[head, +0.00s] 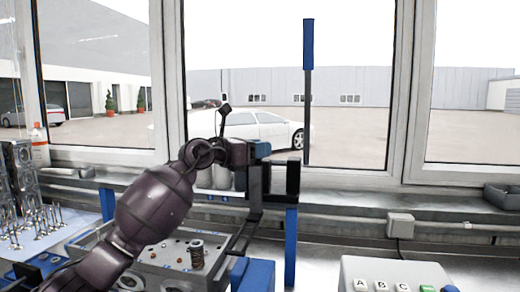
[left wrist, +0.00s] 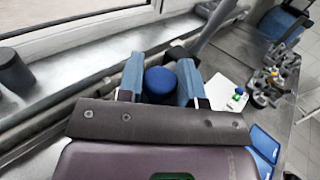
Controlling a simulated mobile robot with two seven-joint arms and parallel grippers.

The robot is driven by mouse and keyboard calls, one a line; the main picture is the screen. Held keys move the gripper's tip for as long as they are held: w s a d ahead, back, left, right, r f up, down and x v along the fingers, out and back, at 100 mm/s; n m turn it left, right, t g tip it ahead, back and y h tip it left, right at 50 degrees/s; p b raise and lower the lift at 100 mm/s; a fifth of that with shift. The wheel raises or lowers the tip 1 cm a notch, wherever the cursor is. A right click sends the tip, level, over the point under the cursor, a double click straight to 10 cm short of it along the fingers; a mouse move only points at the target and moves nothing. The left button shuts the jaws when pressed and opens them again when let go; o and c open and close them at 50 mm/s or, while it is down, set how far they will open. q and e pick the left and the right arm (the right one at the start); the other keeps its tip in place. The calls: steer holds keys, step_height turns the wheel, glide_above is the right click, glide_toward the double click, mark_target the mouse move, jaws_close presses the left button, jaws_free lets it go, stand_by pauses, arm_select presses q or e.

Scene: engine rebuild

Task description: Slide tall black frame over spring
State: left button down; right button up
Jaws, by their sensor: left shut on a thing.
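The tall black frame (head: 254,214) hangs upright below my left gripper (head: 278,178), with a dark arm slanting down to the left. A thin black bar with a blue grip (head: 308,45) rises above it. My left gripper is shut on the frame's tool; in the left wrist view a round blue end (left wrist: 160,82) sits between the fingers. The spring (head: 197,254) stands upright on the engine block (head: 165,268), left of the frame and apart from it in the picture. How far apart they are in depth cannot be told. My right gripper is not in view.
Several valves (head: 30,225) stand on a light tray at the left. A blue block (head: 256,276) is right of the engine block. A white box with lettered buttons (head: 390,275) is at the front right. A window ledge (head: 340,188) runs behind the bench.

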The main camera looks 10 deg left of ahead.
arm_select(q)
steer(key=a+b, duration=0.1)
steer(key=a, duration=0.9)
steer(key=c, duration=0.8)
jaws_free()
steer(key=shift+d, duration=0.1)
steer(key=shift+s, duration=0.1)
steer(key=v, duration=1)
steer(key=shift+s+a, duration=0.2)
steer(key=shift+a, duration=0.05)
